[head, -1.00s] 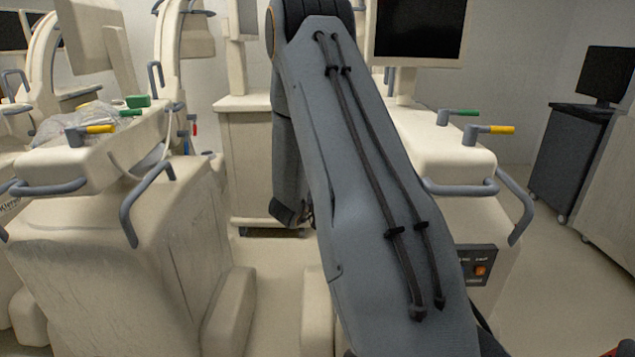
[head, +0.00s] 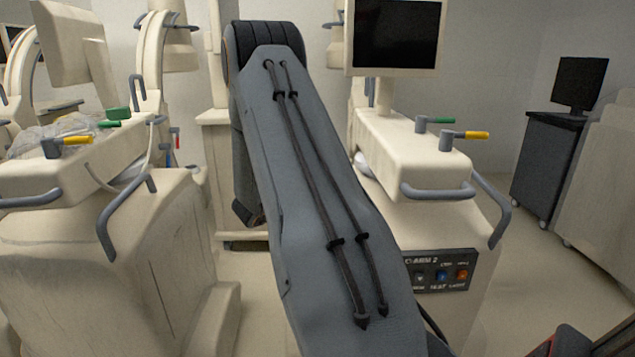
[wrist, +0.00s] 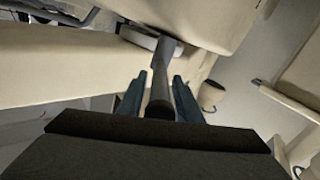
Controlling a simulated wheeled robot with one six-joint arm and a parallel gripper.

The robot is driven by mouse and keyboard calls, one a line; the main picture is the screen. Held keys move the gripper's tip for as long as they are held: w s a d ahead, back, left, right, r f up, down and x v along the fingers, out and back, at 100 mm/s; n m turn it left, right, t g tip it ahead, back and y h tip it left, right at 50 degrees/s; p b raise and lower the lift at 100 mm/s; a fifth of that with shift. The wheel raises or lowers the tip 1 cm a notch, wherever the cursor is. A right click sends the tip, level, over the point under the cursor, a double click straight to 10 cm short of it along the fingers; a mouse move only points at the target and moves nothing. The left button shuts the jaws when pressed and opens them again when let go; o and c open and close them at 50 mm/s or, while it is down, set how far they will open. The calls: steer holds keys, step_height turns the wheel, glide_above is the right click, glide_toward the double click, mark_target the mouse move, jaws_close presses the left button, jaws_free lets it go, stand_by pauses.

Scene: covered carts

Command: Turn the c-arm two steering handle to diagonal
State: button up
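C-arm two is the cream cart (head: 425,150) at right in the head view, with a panel (head: 440,270) reading C-ARM 2. On its top are a green-tipped handle (head: 434,121) and a yellow-tipped handle (head: 463,136). I cannot tell which handle, if any of these, is the steering one. In the wrist view my gripper (wrist: 158,85) has its two fingers spread either side of a dark grey bar (wrist: 162,68), with narrow gaps at the tips. The bar runs up to a pale round part (wrist: 148,40) under a cream body. My gripper is hidden in the head view.
Grey rails (head: 437,191) edge the front of c-arm two. A similar cream cart (head: 120,240) with green and yellow handles stands at left. A dark cabinet with a monitor (head: 580,82) stands at back right. Bare floor shows between it and c-arm two.

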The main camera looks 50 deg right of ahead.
steer(key=shift+o, duration=0.3)
steer(key=shift+a, duration=0.1)
steer(key=a, duration=0.7)
steer(key=shift+a+b, duration=0.3)
steer(key=shift+b, duration=0.1)
steer(key=shift+s, duration=0.1)
